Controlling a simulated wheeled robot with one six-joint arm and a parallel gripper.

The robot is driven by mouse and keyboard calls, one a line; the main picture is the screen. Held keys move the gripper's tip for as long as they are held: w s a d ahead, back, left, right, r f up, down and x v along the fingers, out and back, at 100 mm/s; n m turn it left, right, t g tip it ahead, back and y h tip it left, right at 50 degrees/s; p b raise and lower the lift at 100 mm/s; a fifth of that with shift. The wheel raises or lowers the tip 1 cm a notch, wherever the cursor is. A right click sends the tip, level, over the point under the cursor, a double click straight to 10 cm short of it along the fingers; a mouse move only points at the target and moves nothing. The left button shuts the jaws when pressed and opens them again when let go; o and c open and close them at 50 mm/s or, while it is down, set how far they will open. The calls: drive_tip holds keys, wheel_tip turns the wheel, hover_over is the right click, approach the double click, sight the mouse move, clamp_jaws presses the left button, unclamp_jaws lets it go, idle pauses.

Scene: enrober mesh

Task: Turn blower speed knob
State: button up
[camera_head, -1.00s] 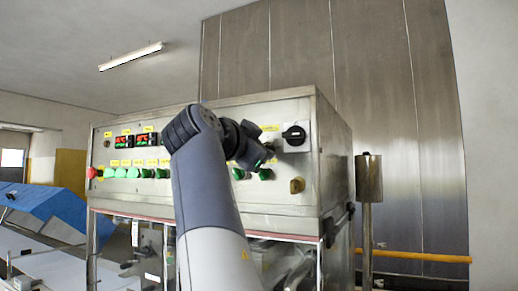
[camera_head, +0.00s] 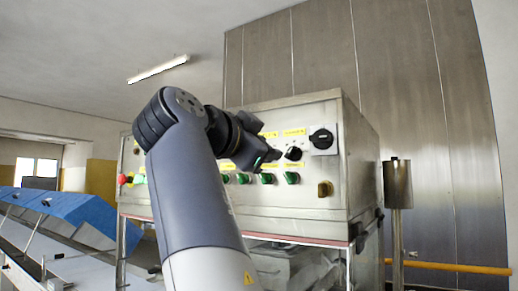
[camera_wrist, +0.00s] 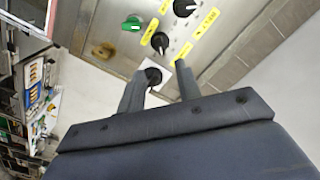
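The steel control panel (camera_head: 345,170) carries small black knobs with yellow labels too small to read, so I cannot tell which is the blower speed knob. One black knob (camera_head: 293,153) shows just right of my gripper (camera_head: 272,154); it also shows in the wrist view (camera_wrist: 160,42). Another black knob (camera_wrist: 184,7) sits at the top edge of the wrist view and is hidden by my gripper in the head view. No contact is visible.
A larger black rotary switch (camera_head: 321,138) on a pale plate is at the panel's upper right. Green knobs (camera_head: 291,177) line the row below, with a brass-coloured fitting (camera_head: 324,188) to their right. A metal post (camera_head: 397,185) stands right of the cabinet.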

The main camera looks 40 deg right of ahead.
sight(289, 152)
drive_tip(key=shift+v, duration=0.8)
drive_tip(key=shift+d, duration=0.1)
drive_tip(key=shift+p+x, duration=0.85)
drive_tip(key=shift+x, duration=4.5)
